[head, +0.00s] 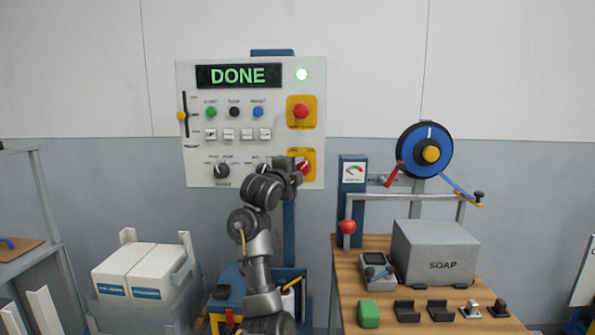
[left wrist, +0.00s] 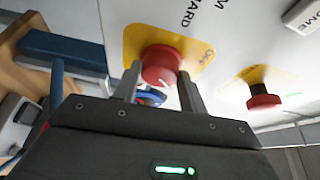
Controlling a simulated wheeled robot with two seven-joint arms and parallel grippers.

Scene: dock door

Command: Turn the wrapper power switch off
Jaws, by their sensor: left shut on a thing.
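OFF is printed on the yellow plate beside the knob. I cannot tell which way the knob points. My right gripper is not in view.
A red emergency button (head: 302,111) is above the switch; it also shows in the left wrist view (left wrist: 263,96). A mode knob (head: 222,171) is left of my arm. A wooden bench (head: 395,322) at right holds a grey SOAP box (head: 434,252) and small parts.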

